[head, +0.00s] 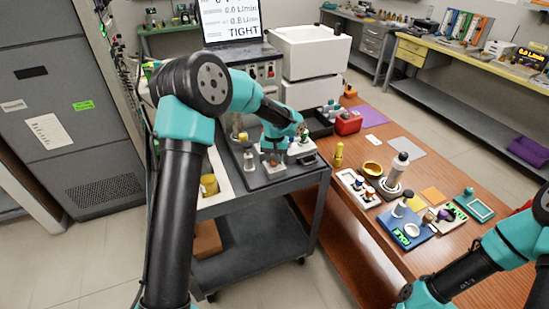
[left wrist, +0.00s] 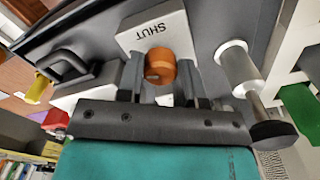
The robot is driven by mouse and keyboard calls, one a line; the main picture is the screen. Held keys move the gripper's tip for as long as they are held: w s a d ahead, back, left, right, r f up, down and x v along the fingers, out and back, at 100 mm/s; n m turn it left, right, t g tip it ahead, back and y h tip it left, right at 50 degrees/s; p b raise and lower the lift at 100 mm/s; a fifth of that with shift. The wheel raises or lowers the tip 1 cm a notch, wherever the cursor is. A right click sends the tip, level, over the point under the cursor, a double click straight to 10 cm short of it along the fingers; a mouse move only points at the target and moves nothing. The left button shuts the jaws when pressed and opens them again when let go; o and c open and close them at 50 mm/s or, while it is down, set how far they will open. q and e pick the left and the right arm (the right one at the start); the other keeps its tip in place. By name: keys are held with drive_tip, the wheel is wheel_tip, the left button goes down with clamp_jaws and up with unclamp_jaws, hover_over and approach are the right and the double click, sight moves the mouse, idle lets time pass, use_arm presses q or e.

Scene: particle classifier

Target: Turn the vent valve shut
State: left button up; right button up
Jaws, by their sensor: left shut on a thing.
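The vent valve shows in the left wrist view as an orange-brown round knob (left wrist: 161,65) on a pale block (left wrist: 146,28) marked SHUT. My left gripper (left wrist: 153,75) has its two fingers on either side of the knob and is shut on it. In the head view my left gripper (head: 272,160) reaches down to the equipment on the grey cart, and the arm partly hides the valve there. My right arm is at the lower right of the head view, but its gripper is out of frame.
In the left wrist view a metal cylinder with a black end (left wrist: 240,68) stands right of the valve, and a dark handle (left wrist: 66,62) stands left. A wooden table (head: 365,232) holds bottles and small trays.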

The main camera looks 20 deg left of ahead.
use_arm(q)
drive_tip(key=m, duration=1.3)
drive_tip(key=shift+m, duration=0.4)
drive_tip(key=o, duration=0.9)
drive_tip(key=shift+r, duration=0.1)
wheel_tip(320, 180, up, 17)
drive_tip(key=shift+r, duration=0.15)
idle(0.6)
